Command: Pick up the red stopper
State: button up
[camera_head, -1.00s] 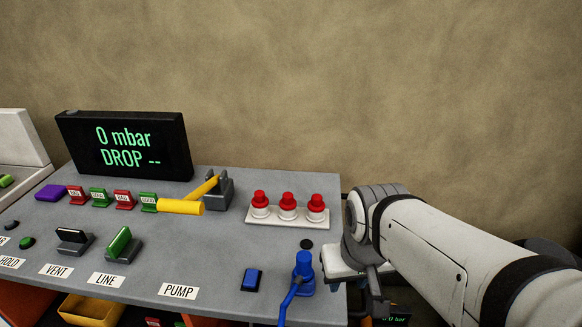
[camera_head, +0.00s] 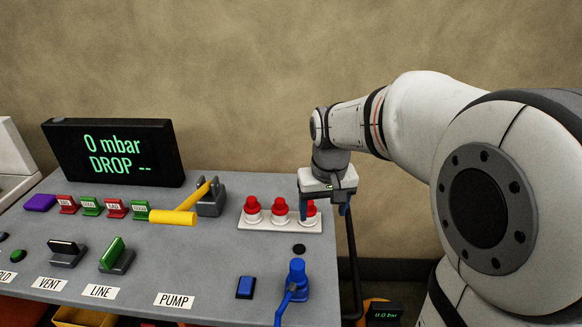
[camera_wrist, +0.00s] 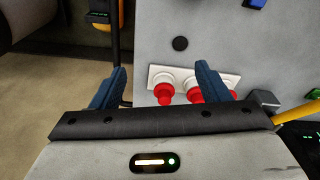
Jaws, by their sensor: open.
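Three red stoppers with white bases stand in a row on a white holder strip (camera_head: 262,226) near the panel's back right. The left stopper (camera_head: 252,208) and the middle stopper (camera_head: 279,208) are clear of my gripper. The right stopper (camera_head: 310,208) is partly behind a finger. My gripper (camera_head: 329,212) is open and empty, pointing down at the right end of the strip. In the wrist view, the blue fingers of my gripper (camera_wrist: 160,85) are spread apart.
A yellow-handled lever (camera_head: 174,217) stands left of the holder. A blue valve (camera_head: 297,275) and a blue button (camera_head: 246,287) lie in front. A black display (camera_head: 112,152) reads "0 mbar DROP --". The wall is behind.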

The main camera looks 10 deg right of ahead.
jog(key=g+p, duration=0.1)
jog(key=p, duration=0.2)
send_over(309, 204)
jog(key=f, duration=0.3)
jog(key=shift+w+d+f, duration=0.3)
jog(key=shift+w+d, duration=0.1)
jog(key=shift+w+f, duration=0.2)
jog(key=shift+f, duration=0.45)
jog(key=f, duration=0.4)
jog(key=f+p, duration=0.1)
jog(key=f, duration=0.1)
jog(key=shift+s+a+f, duration=0.15)
jog(key=shift+a+f, duration=0.2)
jog(key=shift+c, duration=0.4)
jog(key=c, duration=1)
